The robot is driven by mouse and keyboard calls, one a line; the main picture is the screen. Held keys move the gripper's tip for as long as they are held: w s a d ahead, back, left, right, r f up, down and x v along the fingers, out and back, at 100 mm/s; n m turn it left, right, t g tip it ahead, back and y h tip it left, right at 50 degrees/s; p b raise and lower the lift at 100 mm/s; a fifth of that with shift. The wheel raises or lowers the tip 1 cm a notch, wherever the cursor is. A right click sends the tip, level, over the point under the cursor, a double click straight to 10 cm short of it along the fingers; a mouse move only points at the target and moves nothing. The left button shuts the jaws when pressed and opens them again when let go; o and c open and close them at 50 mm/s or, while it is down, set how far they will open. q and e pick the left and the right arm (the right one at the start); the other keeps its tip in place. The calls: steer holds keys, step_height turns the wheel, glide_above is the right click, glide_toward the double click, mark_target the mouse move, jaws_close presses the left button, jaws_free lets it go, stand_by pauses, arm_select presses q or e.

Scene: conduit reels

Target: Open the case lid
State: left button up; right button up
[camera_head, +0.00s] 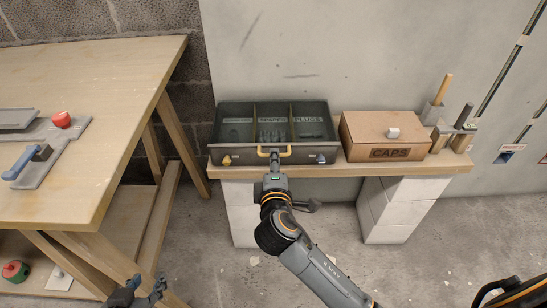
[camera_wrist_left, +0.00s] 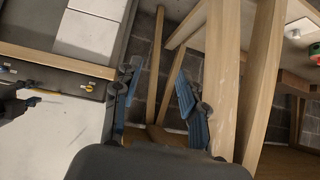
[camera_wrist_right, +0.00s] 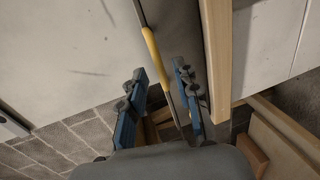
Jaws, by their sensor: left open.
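A dark grey case (camera_head: 218,140) sits on the wooden shelf, with three labelled compartments showing from above. I cannot tell whether a clear lid covers them. A yellow handle (camera_head: 286,153) is on its front, between a yellow latch (camera_head: 226,160) at left and a darker one (camera_head: 320,158) at right. My right gripper (camera_head: 274,158) is at the handle. In the right wrist view its fingers (camera_wrist_right: 160,72) are apart, with the yellow handle (camera_wrist_right: 152,48) showing between them. My left gripper (camera_head: 146,286) is open and empty, low beside the workbench; its fingers (camera_wrist_left: 158,78) are apart.
A cardboard CAPS box (camera_head: 365,132) stands right of the case, then a holder with upright tools (camera_head: 455,135). The shelf (camera_head: 420,168) rests on white blocks. A wooden workbench (camera_head: 110,90) fills the left, with a red-topped part and a blue-handled clamp.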

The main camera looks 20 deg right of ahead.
steer(key=shift+b+x, duration=0.3)
steer(key=shift+x, duration=1.7)
arm_select(q)
steer(key=w+r+t, duration=0.1)
steer(key=w+d+r+t, duration=0.1)
steer(key=w+r, duration=0.1)
steer(key=shift+d+t+h, duration=0.15)
steer(key=shift+t+h, duration=0.15)
arm_select(e)
steer(key=shift+s, duration=0.1)
steer(key=shift+c, duration=0.2)
jaws_close()
